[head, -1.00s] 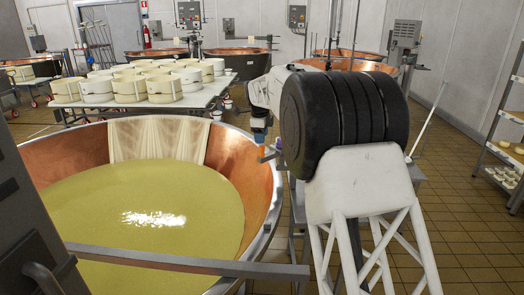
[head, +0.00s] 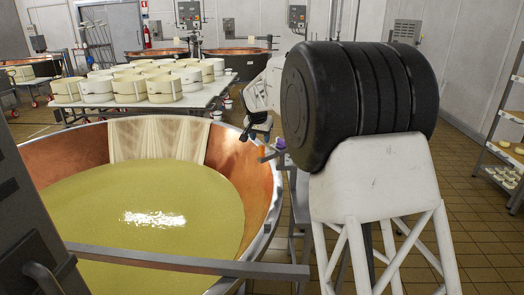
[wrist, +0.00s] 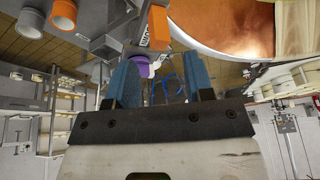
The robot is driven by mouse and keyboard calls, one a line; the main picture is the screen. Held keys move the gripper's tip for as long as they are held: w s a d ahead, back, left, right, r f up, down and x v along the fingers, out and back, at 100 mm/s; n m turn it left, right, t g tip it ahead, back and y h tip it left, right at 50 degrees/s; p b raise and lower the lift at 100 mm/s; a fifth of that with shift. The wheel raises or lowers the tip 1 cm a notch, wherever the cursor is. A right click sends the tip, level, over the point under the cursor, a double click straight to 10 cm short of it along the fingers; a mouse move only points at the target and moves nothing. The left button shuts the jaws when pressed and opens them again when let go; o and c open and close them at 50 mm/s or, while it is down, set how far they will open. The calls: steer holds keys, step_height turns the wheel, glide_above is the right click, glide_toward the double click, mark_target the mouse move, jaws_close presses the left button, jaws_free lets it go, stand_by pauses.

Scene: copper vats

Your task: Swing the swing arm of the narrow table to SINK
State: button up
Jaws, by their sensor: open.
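My gripper (head: 254,134) is open and empty beside the right rim of the big copper vat. Its two blue fingers show apart in the wrist view (wrist: 157,75). The narrow table (head: 297,200) is mostly hidden behind my arm. At its vat-side edge are a small grey bar, an orange piece (head: 262,153) and a purple piece (head: 281,143). In the wrist view an orange block (wrist: 158,26) with a dark-lettered label lies beyond the fingertips, and the purple piece (wrist: 142,67) shows by the left finger. I cannot tell which part is the swing arm, nor its position.
The copper vat (head: 262,180) full of yellow liquid fills the left, with a cloth (head: 157,139) over its far rim. A table of white cheese moulds (head: 165,88) stands behind. Shelves (head: 503,140) are at right. Tiled floor is free between.

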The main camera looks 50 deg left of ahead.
mark_target(261, 145)
steer(key=shift+s+n, duration=0.1)
steer(key=shift+n, duration=0.5)
steer(key=shift+f, duration=0.1)
steer(key=shift+x, duration=3.8)
jaws_close()
